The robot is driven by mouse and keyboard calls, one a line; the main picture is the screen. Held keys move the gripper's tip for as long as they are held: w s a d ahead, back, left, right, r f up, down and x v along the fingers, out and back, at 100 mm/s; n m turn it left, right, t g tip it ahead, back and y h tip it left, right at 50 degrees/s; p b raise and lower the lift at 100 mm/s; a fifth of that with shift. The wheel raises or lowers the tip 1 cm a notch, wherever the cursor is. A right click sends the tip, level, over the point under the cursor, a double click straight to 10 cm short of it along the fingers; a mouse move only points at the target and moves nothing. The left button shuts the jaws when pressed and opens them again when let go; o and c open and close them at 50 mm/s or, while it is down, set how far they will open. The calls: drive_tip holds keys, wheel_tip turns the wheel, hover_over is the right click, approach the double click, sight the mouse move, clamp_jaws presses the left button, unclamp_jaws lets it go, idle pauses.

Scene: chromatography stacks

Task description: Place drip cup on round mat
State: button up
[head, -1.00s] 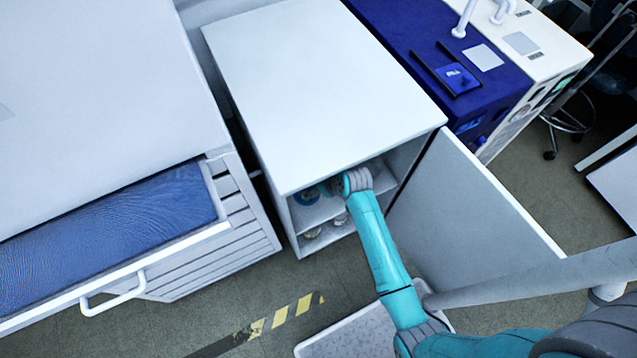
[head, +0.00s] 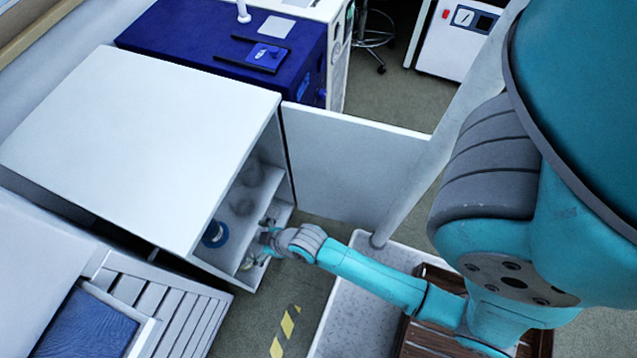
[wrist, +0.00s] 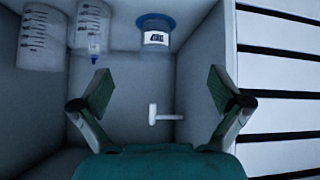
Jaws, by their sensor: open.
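A short cup with a blue rim and a white label (wrist: 156,38) stands inside the open cabinet; I cannot tell for sure that it is the drip cup. In the head view a blue round thing (head: 215,233) on the cabinet shelf seems to be the same item. My gripper (wrist: 160,90) is open and empty, its two green fingers spread wide, with the blue-rimmed cup beyond and between them. In the head view my gripper (head: 268,241) is at the cabinet's front opening, partly hidden by my wrist. I cannot make out a round mat.
Graduated clear vessels (wrist: 42,38) stand left of the cup. A small white T-shaped piece (wrist: 153,114) lies between the fingers' lines. The white cabinet (head: 140,140) has its door (head: 350,165) swung open. A slatted unit (head: 165,305) stands beside it.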

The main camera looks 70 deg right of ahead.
drive_tip(key=s+r+m+t+h, duration=0.1)
drive_tip(key=s+r+t, duration=0.2)
drive_tip(key=s+r, duration=0.85)
drive_tip(key=s+a+r+m+t, duration=0.1)
drive_tip(key=s+r+t, duration=0.1)
drive_tip(key=s+r, duration=0.9)
wheel_tip(320, 180, up, 4)
drive_tip(key=shift+s+f+t, duration=0.1)
drive_tip(key=shift+s+t, duration=0.1)
drive_tip(key=shift+t, duration=0.2)
